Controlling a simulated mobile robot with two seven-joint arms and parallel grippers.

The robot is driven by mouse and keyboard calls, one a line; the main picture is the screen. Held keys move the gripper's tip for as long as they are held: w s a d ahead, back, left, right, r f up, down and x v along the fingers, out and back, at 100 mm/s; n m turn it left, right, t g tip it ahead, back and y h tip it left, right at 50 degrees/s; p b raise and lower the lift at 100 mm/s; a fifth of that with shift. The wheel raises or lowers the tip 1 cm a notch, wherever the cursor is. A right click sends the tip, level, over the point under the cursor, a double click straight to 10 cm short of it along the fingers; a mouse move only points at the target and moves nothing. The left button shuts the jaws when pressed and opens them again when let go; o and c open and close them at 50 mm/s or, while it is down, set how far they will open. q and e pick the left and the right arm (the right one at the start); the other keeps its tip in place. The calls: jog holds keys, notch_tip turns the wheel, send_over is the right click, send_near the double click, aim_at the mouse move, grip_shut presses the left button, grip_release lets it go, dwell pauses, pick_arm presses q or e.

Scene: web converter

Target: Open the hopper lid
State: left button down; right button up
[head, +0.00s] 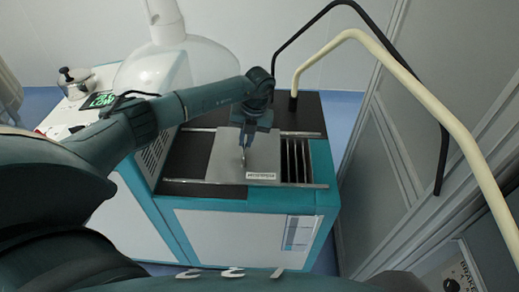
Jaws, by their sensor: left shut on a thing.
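The hopper lid (222,158) is a grey metal plate on the dark top of the teal and white machine. It sits between two metal rails, and a slotted opening (296,160) shows to its right. A small metal handle (243,158) stands on the lid. My left gripper (245,146) points down over the lid and is shut on the handle. The fingertips partly hide the handle's upper end. My right gripper is not in view.
A black bent tube (443,150) and a cream bent tube (455,125) arch over the right side. A translucent dome (155,68) and a control panel with a green display (100,99) are at the left. A grey wall panel (400,180) stands at the right.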

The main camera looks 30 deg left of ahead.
aim_at(254, 155)
pick_arm(q)
jog(key=shift+s+a, duration=0.1)
jog(key=shift+a, duration=0.15)
jog(key=c, duration=1.5)
grip_release()
jog(key=shift+r, duration=0.1)
notch_tip(254, 155, up, 13)
jog(key=w+d+b, duration=0.1)
jog(key=d, duration=0.1)
jog(key=shift+d, duration=0.2)
jog(key=shift+w, duration=0.1)
jog(key=shift+c, duration=0.4)
